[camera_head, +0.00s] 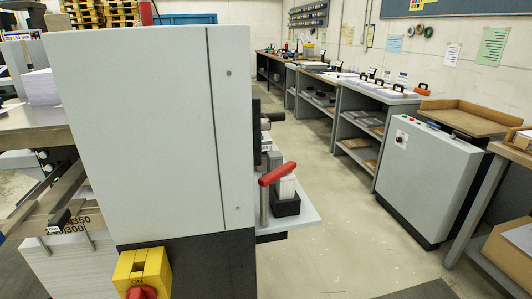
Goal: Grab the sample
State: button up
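No single item is clearly marked as the sample. A small upright white stack (287,186) stands in a black holder (287,206) on a pale side shelf (308,219) of the large grey machine (140,130). A red handle (277,173) on a grey post stands just in front of the stack and partly covers it. Sheets also lie in a white stack (40,87) at the left. My gripper is not in view.
The grey machine fills the left and centre, with a yellow switch box (143,268) low on it. Grey shelf benches (352,113) and a grey control cabinet (432,175) line the right. The floor (345,245) between them is clear.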

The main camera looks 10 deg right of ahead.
aim_at(267, 145)
jog(key=i+l+u, duration=0.1)
jog(key=u, duration=0.4)
jog(key=i+l+u, duration=0.1)
jog(key=l+u, duration=0.2)
jog(key=l, duration=0.55)
jog(key=l+u, duration=0.35)
jog(key=l, duration=0.5)
